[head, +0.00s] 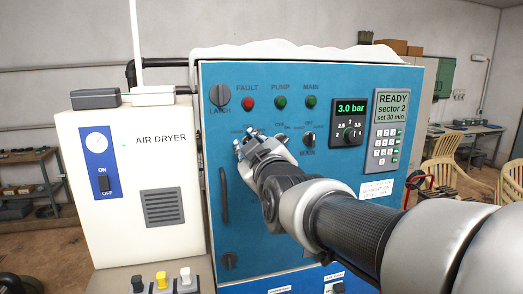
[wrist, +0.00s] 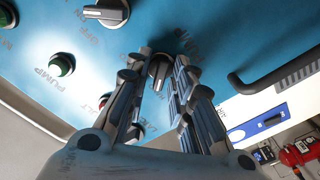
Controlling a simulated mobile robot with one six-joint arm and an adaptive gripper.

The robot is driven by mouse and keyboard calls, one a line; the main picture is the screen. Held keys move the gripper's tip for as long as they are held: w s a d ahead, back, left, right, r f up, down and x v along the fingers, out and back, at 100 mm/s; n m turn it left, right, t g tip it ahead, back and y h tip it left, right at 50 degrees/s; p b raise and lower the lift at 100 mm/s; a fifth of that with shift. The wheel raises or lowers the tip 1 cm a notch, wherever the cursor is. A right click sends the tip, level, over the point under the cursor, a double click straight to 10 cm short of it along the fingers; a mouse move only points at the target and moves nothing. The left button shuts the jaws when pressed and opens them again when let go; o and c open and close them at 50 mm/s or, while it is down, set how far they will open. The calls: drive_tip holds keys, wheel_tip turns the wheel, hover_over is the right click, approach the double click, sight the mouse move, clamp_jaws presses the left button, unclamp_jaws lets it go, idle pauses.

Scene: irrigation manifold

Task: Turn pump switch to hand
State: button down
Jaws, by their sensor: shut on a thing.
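My gripper (head: 246,146) is at the blue cabinet's front, below the red FAULT lamp (head: 249,103). In the wrist view my two fingers (wrist: 163,85) stand on both sides of a black selector switch (wrist: 160,72) and are shut on it.
The green PUMP lamp (head: 280,102) and green MAIN lamp (head: 311,101) are above. Another selector (head: 308,139) and a pressure display (head: 350,107) are to the right. A dark door handle (head: 223,195) sticks out lower left. The white air dryer (head: 133,180) stands left.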

drive_tip(key=shift+n, duration=0.5)
drive_tip(key=c, duration=1.7)
unclamp_jaws()
drive_tip(key=v, duration=1.2)
